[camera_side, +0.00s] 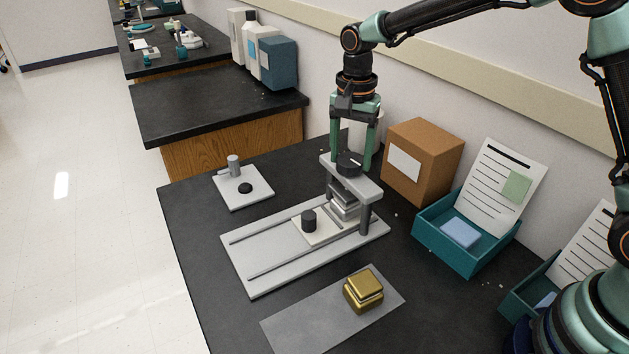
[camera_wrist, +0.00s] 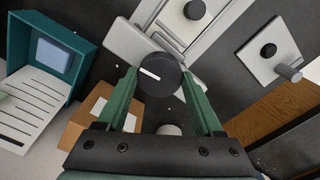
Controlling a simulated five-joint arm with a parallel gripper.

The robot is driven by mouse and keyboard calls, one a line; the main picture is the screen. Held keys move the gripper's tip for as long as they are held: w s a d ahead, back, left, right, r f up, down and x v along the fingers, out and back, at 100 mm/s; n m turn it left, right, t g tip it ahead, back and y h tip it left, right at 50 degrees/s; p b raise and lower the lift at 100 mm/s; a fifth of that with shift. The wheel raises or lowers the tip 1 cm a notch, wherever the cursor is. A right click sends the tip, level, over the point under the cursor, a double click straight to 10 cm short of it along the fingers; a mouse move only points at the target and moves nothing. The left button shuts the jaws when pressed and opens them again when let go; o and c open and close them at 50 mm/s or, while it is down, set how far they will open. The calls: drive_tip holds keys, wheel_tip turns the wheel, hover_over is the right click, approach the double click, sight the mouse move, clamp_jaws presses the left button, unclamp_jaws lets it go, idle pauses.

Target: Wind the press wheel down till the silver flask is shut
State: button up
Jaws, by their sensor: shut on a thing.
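The press wheel (camera_side: 348,163) is a dark round knob on top of the grey press bridge (camera_side: 366,187). In the wrist view the wheel (camera_wrist: 160,75) shows a white mark pointing to the left. My gripper (camera_side: 354,160) comes straight down over the bridge, with its green fingers on either side of the wheel, shut on it. The silver flask (camera_side: 344,203) sits under the bridge, on the pale sliding plate. The bridge hides its top, so I cannot tell whether its lid is fully down.
A gold flask (camera_side: 363,290) stands on a grey mat (camera_side: 290,333) in front. The sliding plate has a black knob (camera_side: 308,220) on the rail base (camera_side: 255,278). A white plate (camera_side: 243,200) with a peg lies at the left. A cardboard box (camera_side: 422,160) and teal tray (camera_side: 455,255) stand to the right.

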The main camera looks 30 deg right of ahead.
sight(351, 159)
drive_tip(key=m, duration=0.5)
drive_tip(key=shift+r, duration=0.15)
drive_tip(key=shift+m, duration=0.4)
drive_tip(key=o, duration=1.4)
drive_tip(key=shift+c, duration=0.2)
wheel_tip(351, 159, up, 12)
